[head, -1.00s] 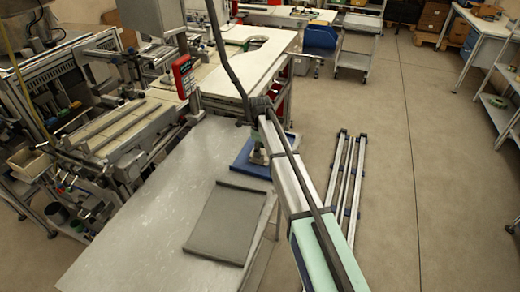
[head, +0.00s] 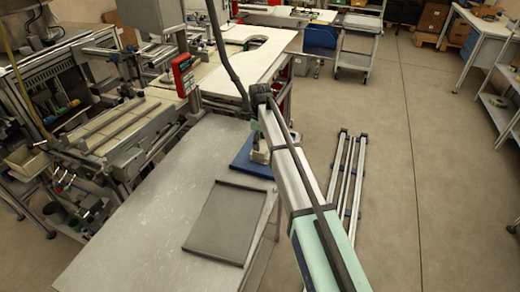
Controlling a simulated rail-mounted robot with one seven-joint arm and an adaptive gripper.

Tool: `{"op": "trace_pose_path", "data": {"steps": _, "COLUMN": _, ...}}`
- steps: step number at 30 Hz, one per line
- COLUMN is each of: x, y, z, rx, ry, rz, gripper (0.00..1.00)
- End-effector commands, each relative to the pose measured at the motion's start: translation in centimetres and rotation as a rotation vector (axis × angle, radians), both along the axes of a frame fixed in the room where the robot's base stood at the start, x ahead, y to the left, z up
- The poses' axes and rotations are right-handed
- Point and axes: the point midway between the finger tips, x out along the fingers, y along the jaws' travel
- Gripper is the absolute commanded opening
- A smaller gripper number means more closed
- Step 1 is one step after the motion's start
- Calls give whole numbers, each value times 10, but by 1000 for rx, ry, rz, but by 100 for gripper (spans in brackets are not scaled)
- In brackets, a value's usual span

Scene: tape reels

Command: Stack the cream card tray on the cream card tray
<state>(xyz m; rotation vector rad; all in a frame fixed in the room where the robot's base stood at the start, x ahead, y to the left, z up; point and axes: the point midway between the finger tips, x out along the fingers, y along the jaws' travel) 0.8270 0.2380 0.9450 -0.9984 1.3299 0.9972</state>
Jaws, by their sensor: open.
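A small pale, cream-looking item (head: 262,156) stands on the blue tray (head: 242,168) at the far right of the metal table. It is partly hidden by my arm and too small to tell whether it is one cream card tray or two. My gripper (head: 259,143) is at the far end of my arm, just above or beside this item. The arm hides most of it. It is open, and I cannot tell whether it touches the item.
A grey tray (head: 228,222) with a raised rim lies nearer on the metal table (head: 150,220); the table's left part is bare. A machine with rails (head: 115,130) borders the left. Aluminium profiles (head: 347,180) lie on the floor at right.

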Motion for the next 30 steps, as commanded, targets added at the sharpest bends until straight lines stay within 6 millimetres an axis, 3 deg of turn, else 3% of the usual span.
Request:
{"op": "trace_pose_path", "data": {"steps": 6, "x": 1, "y": 0, "z": 40, "rx": 1, "ry": -2, "rz": 0, "gripper": 70}}
{"op": "trace_pose_path", "data": {"steps": 12, "x": 1, "y": 0, "z": 67, "rx": 0, "ry": -1, "rz": 0, "gripper": 70}}
{"op": "trace_pose_path", "data": {"steps": 18, "x": 0, "y": 0, "z": 79, "rx": 0, "ry": 0, "rz": 0, "gripper": 70}}
{"op": "trace_pose_path", "data": {"steps": 30, "x": 0, "y": 0, "z": 80, "rx": 0, "ry": 0, "rz": 0, "gripper": 70}}
